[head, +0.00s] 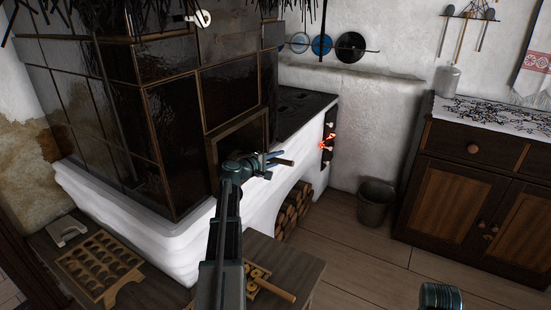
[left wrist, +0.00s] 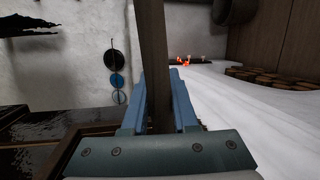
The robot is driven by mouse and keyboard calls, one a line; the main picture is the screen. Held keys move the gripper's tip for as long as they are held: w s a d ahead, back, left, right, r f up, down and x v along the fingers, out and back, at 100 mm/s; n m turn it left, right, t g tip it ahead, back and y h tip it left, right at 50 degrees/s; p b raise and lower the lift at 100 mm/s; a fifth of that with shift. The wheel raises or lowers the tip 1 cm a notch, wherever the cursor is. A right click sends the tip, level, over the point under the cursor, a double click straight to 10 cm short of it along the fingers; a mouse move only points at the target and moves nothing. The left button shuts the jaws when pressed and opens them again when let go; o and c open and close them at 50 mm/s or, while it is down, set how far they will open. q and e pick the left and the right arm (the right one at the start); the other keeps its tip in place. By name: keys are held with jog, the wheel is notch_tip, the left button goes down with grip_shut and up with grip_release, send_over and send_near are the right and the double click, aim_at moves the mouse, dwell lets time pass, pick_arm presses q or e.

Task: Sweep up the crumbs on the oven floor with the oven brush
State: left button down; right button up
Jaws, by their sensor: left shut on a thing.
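My left gripper (head: 268,161) is in front of the dark tiled stove (head: 170,115), beside its framed oven opening (head: 238,140). It is shut on a wooden handle (head: 285,162), which I take to be the oven brush's. In the left wrist view the handle (left wrist: 153,55) stands as a brown shaft between the blue fingers (left wrist: 155,105). The bristle end does not show clearly in either view. The oven floor and any crumbs are hidden. My right gripper is out of view; only a piece of that arm shows at the bottom right.
A white ledge (head: 125,215) runs around the stove, with firewood (head: 293,210) in an arch below. A glowing red firebox (head: 327,142) is at the stove's right end. A bucket (head: 375,205) and dark cabinet (head: 460,180) stand right. A holed wooden board (head: 98,266) lies front left.

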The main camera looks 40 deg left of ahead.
pick_arm(q)
jog(key=shift+w+d, duration=0.25)
jog(key=shift+d, duration=1)
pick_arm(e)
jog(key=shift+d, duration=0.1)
